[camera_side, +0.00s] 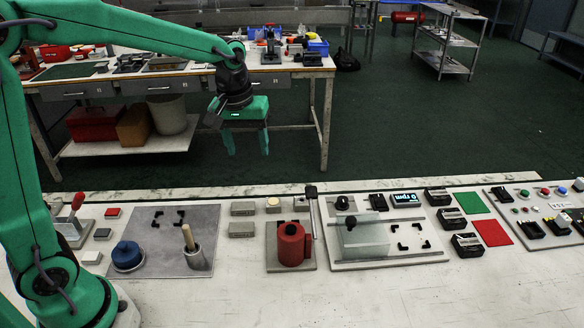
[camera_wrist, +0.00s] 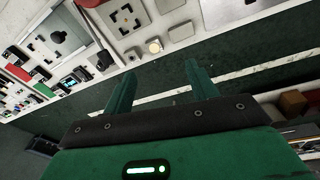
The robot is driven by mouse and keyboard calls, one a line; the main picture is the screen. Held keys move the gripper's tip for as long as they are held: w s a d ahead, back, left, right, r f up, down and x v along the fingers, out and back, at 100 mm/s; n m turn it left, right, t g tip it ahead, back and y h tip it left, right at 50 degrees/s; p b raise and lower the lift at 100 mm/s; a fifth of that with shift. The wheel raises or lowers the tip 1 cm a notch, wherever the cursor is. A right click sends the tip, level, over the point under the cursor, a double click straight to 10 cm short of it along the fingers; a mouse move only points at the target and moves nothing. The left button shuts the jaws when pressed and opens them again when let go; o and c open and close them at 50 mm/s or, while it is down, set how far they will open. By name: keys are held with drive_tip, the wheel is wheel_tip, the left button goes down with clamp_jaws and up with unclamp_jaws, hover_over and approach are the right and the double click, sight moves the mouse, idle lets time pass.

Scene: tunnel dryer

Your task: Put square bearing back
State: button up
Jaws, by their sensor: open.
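My gripper (camera_side: 248,148) is high up beyond the back edge of the bench, fingers pointing down, apart and empty. Its two fingers also show in the wrist view (camera_wrist: 160,90), with nothing between them. I cannot tell for certain which part is the square bearing. Low grey blocks (camera_side: 241,229) lie on the bench near its middle. A grey plate (camera_side: 180,262) at left has black corner marks (camera_side: 168,218), with no part standing inside them. A second plate (camera_side: 390,258) also has empty corner marks (camera_side: 410,237) and a pale translucent block (camera_side: 365,239).
A red cylinder (camera_side: 291,244) stands mid-bench by an upright post (camera_side: 312,212). Black boxes (camera_side: 467,245) lie by green and red mats. The front bench top is clear.

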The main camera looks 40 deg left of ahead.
drive_tip(key=s+r+m+t, duration=0.2)
drive_tip(key=s+m, duration=0.1)
drive_tip(key=s, duration=0.6)
drive_tip(key=s+a+r+m+t, duration=0.1)
drive_tip(key=s+r+m+t, duration=0.1)
drive_tip(key=s, duration=0.8)
drive_tip(key=shift+s+m, duration=0.3)
drive_tip(key=shift+m, duration=0.5)
